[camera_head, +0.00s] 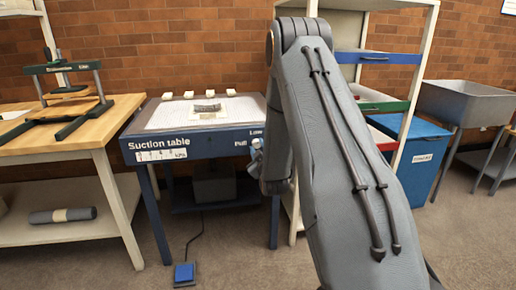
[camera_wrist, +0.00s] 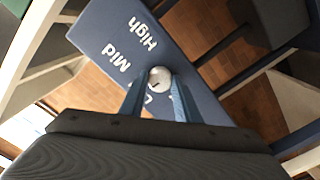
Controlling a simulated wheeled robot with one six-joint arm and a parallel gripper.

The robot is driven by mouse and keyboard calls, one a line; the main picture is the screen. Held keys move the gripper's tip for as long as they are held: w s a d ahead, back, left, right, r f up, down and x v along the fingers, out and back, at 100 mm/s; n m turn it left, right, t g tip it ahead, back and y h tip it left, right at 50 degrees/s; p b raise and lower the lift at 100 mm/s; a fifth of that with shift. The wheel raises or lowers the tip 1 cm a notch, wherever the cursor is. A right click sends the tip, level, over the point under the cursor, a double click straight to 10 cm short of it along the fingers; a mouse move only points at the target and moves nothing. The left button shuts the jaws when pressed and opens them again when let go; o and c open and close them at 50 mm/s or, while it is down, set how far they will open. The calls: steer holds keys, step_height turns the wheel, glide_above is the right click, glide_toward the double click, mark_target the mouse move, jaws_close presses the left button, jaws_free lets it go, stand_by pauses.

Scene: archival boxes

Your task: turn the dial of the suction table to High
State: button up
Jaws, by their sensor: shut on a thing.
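The suction table (camera_head: 185,143) is a blue table with a white top and "Suction table" lettered on its front. Its dial (camera_wrist: 160,77) is a pale round knob on the blue panel in the wrist view. My gripper (camera_wrist: 158,90) has its two blue fingers on either side of the dial, shut on it. The words "High" and "Mid" show on the panel beyond the dial. Other lettering near the fingers is partly hidden. Which word the dial points to I cannot tell. In the head view my arm covers the table's right end and much of the dial area.
A wooden bench (camera_head: 120,115) with a green press stands at the left. A blue foot pedal (camera_head: 184,273) lies on the floor with a cable. A white shelf rack (camera_head: 409,90), a blue bin (camera_head: 420,150) and a grey sink (camera_head: 465,100) stand at the right.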

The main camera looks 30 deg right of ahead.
steer(key=m+p, duration=0.1)
steer(key=m, duration=0.5)
steer(key=shift+m, duration=0.4)
steer(key=m, duration=0.6)
steer(key=shift+p, duration=0.4)
steer(key=m, duration=0.5)
steer(key=shift+m+p, duration=0.4)
steer(key=shift+m, duration=2.2)
steer(key=o, duration=1)
steer(key=shift+o, duration=0.2)
steer(key=shift+s, duration=0.1)
